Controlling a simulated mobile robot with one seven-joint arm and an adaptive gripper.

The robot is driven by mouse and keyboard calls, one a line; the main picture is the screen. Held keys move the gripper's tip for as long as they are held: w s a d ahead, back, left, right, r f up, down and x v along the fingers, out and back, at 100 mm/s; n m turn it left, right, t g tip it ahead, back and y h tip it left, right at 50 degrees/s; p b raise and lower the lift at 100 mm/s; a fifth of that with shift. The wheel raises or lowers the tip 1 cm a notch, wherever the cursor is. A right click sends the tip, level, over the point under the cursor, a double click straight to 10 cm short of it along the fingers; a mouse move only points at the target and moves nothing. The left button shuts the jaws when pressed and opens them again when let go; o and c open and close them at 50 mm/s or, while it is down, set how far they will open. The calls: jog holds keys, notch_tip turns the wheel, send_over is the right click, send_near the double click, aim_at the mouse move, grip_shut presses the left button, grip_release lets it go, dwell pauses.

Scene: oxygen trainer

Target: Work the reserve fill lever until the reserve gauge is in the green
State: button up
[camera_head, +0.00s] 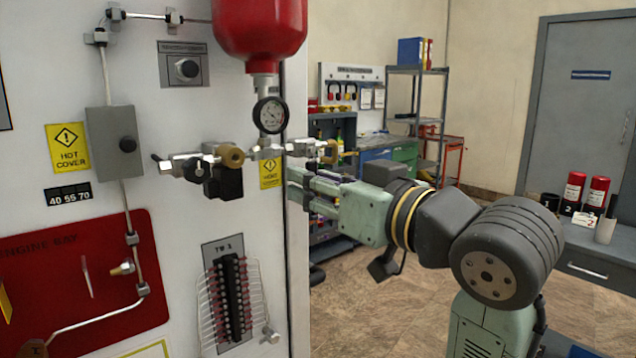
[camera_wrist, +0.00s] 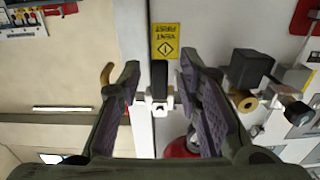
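The gauge (camera_head: 270,115) has a round white dial and hangs under a red bottle (camera_head: 260,28) on the white panel. Its needle and any green band are too small to read. Below it runs a metal valve line (camera_head: 268,150). In the wrist view, which is upside down, a short black bar (camera_wrist: 159,78) on a metal fitting (camera_wrist: 159,104) shows between my fingers, apparently apart from both. It looks like a lever, but I cannot tell for certain that it is the reserve fill lever. My gripper (camera_wrist: 159,70) is open. In the head view my gripper (camera_head: 302,186) is at the panel's right edge, below the valve line.
A brass hook-shaped handle (camera_head: 331,152) stands at the line's right end, outside my finger in the wrist view (camera_wrist: 106,73). A brass knob (camera_head: 231,156) and black block (camera_head: 223,182) lie to the left. A "vent first" label (camera_wrist: 166,41) is near the fingertips.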

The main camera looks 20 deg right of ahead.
jog(key=v, duration=1.2)
jog(key=shift+c, duration=0.2)
dwell(1.1)
